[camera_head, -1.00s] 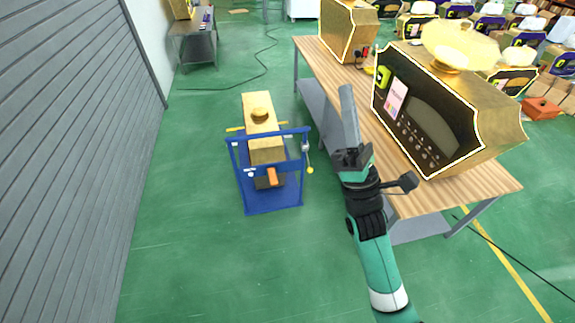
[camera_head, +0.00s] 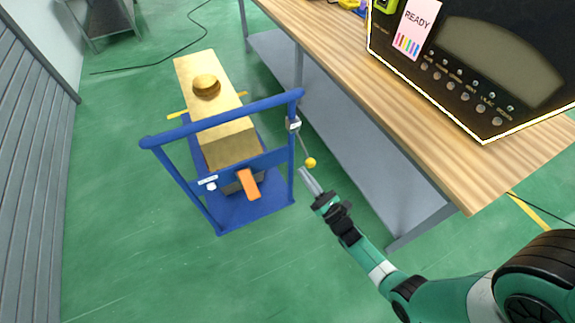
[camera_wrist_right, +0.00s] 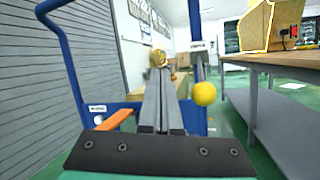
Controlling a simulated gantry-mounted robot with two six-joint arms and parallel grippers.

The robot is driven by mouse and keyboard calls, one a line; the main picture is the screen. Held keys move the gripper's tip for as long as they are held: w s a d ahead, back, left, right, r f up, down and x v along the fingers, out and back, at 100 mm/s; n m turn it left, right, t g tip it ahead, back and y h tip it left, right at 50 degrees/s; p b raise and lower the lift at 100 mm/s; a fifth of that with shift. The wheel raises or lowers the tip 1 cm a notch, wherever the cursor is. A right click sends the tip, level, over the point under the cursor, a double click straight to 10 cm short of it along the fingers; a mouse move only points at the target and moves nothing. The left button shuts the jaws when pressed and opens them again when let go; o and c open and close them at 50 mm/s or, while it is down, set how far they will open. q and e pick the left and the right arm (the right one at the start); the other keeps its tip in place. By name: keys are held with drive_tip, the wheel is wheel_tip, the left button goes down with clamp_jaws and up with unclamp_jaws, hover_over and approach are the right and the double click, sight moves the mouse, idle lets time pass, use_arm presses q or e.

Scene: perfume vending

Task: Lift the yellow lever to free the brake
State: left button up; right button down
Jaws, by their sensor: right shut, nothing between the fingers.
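The yellow lever is a thin rod ending in a yellow ball (camera_head: 310,162), mounted on the right post of a blue cart (camera_head: 222,122). In the right wrist view the yellow ball (camera_wrist_right: 204,93) shows just right of the fingers, beside the blue post. My right gripper (camera_head: 304,172) is shut and empty, its fingertips just below the ball in the head view. I cannot tell whether they touch it. In the right wrist view the closed fingers (camera_wrist_right: 161,85) point forward at the cart. My left gripper is not in view.
The cart carries a gold box (camera_head: 228,142) with a round knob and has an orange pedal (camera_head: 248,184) at its front. A wooden table (camera_head: 400,122) with a black-fronted gold machine (camera_head: 470,60) stands right. Green floor is clear in front of the cart.

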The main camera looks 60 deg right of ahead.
drive_tip(key=s+f+m+g+h+b, duration=0.2)
drive_tip(key=s+f+b, duration=0.4)
drive_tip(key=f, duration=0.6)
drive_tip(key=d+f+b+x, duration=0.1)
drive_tip(key=b+x, duration=0.1)
drive_tip(key=x, duration=1)
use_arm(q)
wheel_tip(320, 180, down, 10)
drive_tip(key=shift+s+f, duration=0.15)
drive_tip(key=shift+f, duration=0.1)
use_arm(e)
drive_tip(key=s+r, duration=0.1)
drive_tip(key=r, duration=0.1)
drive_tip(key=s+r, duration=0.1)
drive_tip(key=s, duration=0.1)
drive_tip(key=shift+a+r, duration=0.35)
drive_tip(key=shift+r, duration=0.05)
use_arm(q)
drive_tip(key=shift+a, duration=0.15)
